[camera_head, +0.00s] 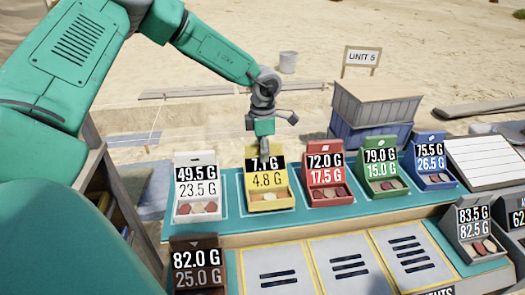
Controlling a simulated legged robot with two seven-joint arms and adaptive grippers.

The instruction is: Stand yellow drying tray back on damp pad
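The yellow drying tray (270,204) stands upright in the back row, on or just above the teal surface (328,213); a small gap under it cannot be ruled out. Its label reads 4.8 G below, with the upper number partly covered, and small reddish and tan pieces lie in its front. My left gripper (265,149) points down at the tray's top edge and overlaps its upper label. Its fingertips are small and partly merged with the tray, so their grip cannot be told. Which part is the damp pad is not clear. My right gripper is out of view.
A white tray (197,218) stands left of the yellow one, and a red tray (326,200) stands close on its right. Green (383,191) and blue (432,183) trays follow. A brown tray (196,286) is at the front left. Marked cards (274,263) lie in front.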

